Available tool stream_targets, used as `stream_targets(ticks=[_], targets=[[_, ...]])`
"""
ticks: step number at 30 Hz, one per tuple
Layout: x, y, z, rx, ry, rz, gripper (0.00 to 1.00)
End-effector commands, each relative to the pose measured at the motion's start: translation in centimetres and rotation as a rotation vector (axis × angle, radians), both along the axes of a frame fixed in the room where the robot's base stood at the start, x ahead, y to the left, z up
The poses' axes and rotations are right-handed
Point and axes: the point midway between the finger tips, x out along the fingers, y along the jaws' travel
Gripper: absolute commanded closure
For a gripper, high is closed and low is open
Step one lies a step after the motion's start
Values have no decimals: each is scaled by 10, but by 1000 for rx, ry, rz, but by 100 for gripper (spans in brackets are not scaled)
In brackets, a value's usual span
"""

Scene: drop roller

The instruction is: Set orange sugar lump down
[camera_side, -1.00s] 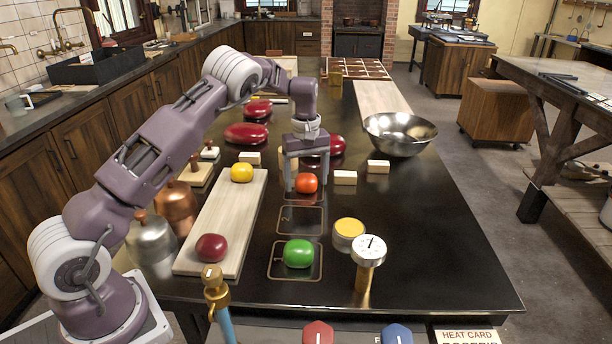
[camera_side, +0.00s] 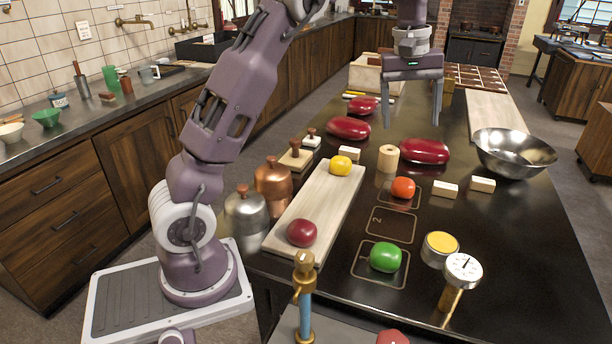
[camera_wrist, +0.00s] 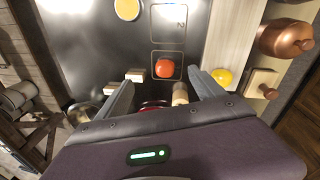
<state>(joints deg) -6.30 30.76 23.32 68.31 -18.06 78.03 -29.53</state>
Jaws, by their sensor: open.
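The orange sugar lump (camera_side: 403,188) rests on the dark table inside a marked square, beyond the square numbered 2 (camera_side: 390,228). In the wrist view the orange lump (camera_wrist: 165,68) lies ahead of the fingers, apart from them. My gripper (camera_side: 413,112) is open and empty, raised well above the table. A green lump (camera_side: 385,257) sits in the nearest marked square. A yellow lump (camera_side: 341,166) and a dark red lump (camera_side: 302,233) rest on the pale wooden board (camera_side: 325,205).
Long glossy red pieces (camera_side: 424,151) lie behind the squares. Cream blocks (camera_side: 445,189) and a steel bowl (camera_side: 513,152) are to the right. A yellow-topped tin (camera_side: 440,249) and a dial gauge (camera_side: 462,270) stand right of the green lump. Metal domes (camera_side: 273,184) stand left of the board.

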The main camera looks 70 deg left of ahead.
Motion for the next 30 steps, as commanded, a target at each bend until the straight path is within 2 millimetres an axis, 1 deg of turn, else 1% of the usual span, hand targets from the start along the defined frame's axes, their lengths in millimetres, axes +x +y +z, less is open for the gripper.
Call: stream_targets(ticks=[1, 2, 3, 5, 6, 8, 9, 11, 12, 13, 15, 18, 30], targets=[[-27, -18, 26, -10, -47, -68, 21], [-45, -30, 37, -8, -75, -120, 21], [-71, -46, 49, -2, -112, -198, 21], [-115, -70, 61, 25, -167, -326, 21], [-146, -85, 64, 51, -202, -419, 21], [-192, -106, 60, 105, -250, -557, 21], [-220, -116, 53, 148, -278, -645, 21], [-256, -126, 38, 212, -311, -759, 21], [-275, -131, 27, 253, -327, -821, 21], [-286, -133, 20, 280, -337, -859, 21], [-304, -135, 6, 330, -350, -927, 21], [-315, -136, -5, 364, -357, -969, 21], [-316, -136, -6, 363, -356, -970, 21]])
